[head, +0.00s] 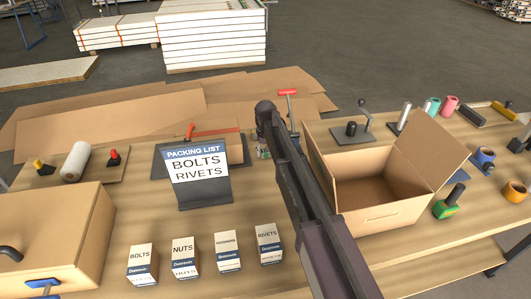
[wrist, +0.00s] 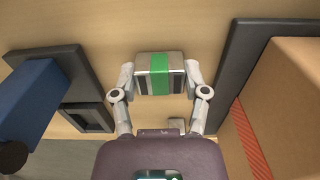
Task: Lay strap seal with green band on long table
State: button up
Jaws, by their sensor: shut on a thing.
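The strap seal with green band (wrist: 161,72) is a small grey metal piece with a green stripe across its middle. In the wrist view my gripper (wrist: 161,82) has one finger on each side of it and is shut on it. Pale wood lies beyond the seal; I cannot tell how high above it the seal is. In the head view the long wooden table (head: 205,222) runs across the picture. My arm crosses it there, and neither the fingers nor the seal can be made out.
In the wrist view a blue object (wrist: 35,95) is at left and a cardboard box (wrist: 285,90) at right. The head view shows a packing list stand (head: 205,198), an open carton (head: 380,188), a closed cardboard box (head: 50,225) and several small labelled boxes (head: 184,258).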

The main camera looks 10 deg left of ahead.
jog(key=shift+f, duration=0.2)
jog(key=o, duration=1.1)
jog(key=shift+o, duration=0.2)
jog(key=shift+r, duration=0.25)
notch_tip(320, 180, up, 12)
jog(key=p, duration=1.2)
